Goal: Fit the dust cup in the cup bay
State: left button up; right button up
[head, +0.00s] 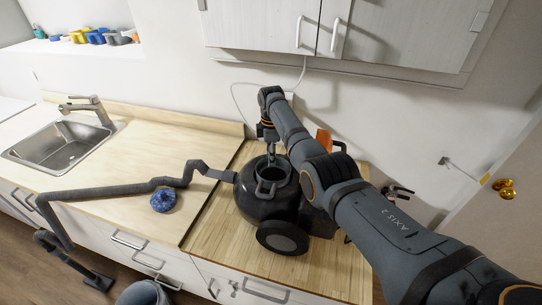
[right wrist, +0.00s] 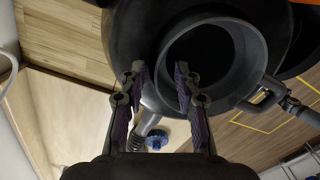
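A dark round vacuum cleaner (head: 250,204) stands on the wooden counter. In its top sits a grey round cup with an open mouth (head: 282,165) and a loop handle, which I take for the dust cup; I cannot tell whether it is fully down in the bay. The right wrist view shows the cup's rim (right wrist: 254,50) close up, with the handle on its right. My right gripper (right wrist: 160,78) is at the cup's left rim, its fingers apart. It also shows in the head view (head: 271,158) above the cup. My left gripper is out of view.
A grey hose (head: 120,188) runs left from the vacuum across the counter to the floor. A blue crumpled item (head: 163,200) lies left of the vacuum. An orange object (head: 323,140) stands behind it. A sink (head: 62,145) is at the left; cabinets (head: 400,35) hang above.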

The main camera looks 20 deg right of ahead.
notch_tip(320, 180, up, 12)
dwell(0.6)
jog(key=shift+w+f, duration=0.1)
dwell(0.4)
